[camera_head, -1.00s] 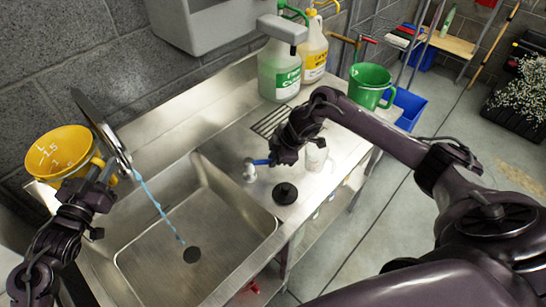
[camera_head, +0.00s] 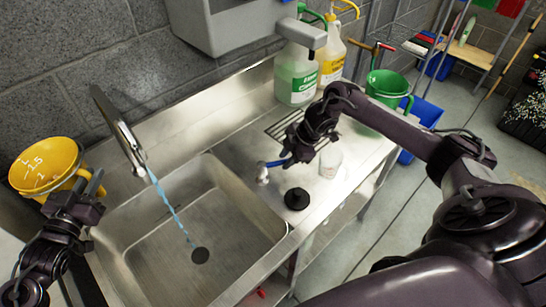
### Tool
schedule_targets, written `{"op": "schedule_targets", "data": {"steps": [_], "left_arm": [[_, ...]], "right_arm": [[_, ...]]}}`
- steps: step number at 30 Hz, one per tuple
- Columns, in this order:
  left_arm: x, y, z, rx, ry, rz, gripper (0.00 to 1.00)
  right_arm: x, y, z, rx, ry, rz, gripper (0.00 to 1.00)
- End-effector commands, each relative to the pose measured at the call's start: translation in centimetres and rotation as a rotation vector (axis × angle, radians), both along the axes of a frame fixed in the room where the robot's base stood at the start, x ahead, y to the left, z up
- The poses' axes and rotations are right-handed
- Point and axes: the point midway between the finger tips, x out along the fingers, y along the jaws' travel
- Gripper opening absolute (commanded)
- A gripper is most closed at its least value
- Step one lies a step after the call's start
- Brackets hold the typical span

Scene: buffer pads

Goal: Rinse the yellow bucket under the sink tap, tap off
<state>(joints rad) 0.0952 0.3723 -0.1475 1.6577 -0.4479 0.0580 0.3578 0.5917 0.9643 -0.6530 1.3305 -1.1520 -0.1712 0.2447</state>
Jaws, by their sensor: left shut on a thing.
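The yellow bucket (camera_head: 45,164) is at the far left, beside the sink (camera_head: 215,235) and left of the tap spout (camera_head: 118,132). My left gripper (camera_head: 91,187) is shut on the bucket's right side, at its handle. Blue water (camera_head: 168,204) runs from the spout into the sink near the drain, clear of the bucket. The blue tap lever (camera_head: 276,163) stands on the counter right of the basin. My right gripper (camera_head: 291,157) is at this lever; its fingers are too dark and small to tell whether they are shut.
Two jugs, one with a green label (camera_head: 300,75) and one yellow (camera_head: 331,60), stand at the back of the counter. A green bucket (camera_head: 387,88) is at its right end. A black stopper (camera_head: 296,199) and a white cup (camera_head: 330,163) are near my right gripper.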

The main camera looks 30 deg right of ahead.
Motion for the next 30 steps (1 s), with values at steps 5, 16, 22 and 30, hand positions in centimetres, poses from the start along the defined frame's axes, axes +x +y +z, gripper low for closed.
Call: {"op": "schedule_targets", "data": {"steps": [5, 16, 22, 30], "left_arm": [[0.0, 0.0, 0.1, 0.0, -0.002, 0.0, 0.0], [0.0, 0.0, -0.4, 0.0, -0.002, 0.0, 0.0], [0.0, 0.0, -1.4, 0.0, -0.002, 0.0, 0.0], [0.0, 0.0, -2.3, 0.0, -0.002, 0.0, 0.0]], "right_arm": [[0.0, 0.0, 0.0, 0.0, 0.0, 0.0, 0.37], [-0.4, -0.7, 1.7, -0.002, -0.003, 0.0, 0.37], [-1.7, -2.1, 5.5, -0.003, -0.004, 0.0, 0.37], [-2.9, -3.4, 9.7, -0.001, -0.002, 0.0, 0.37]]}}
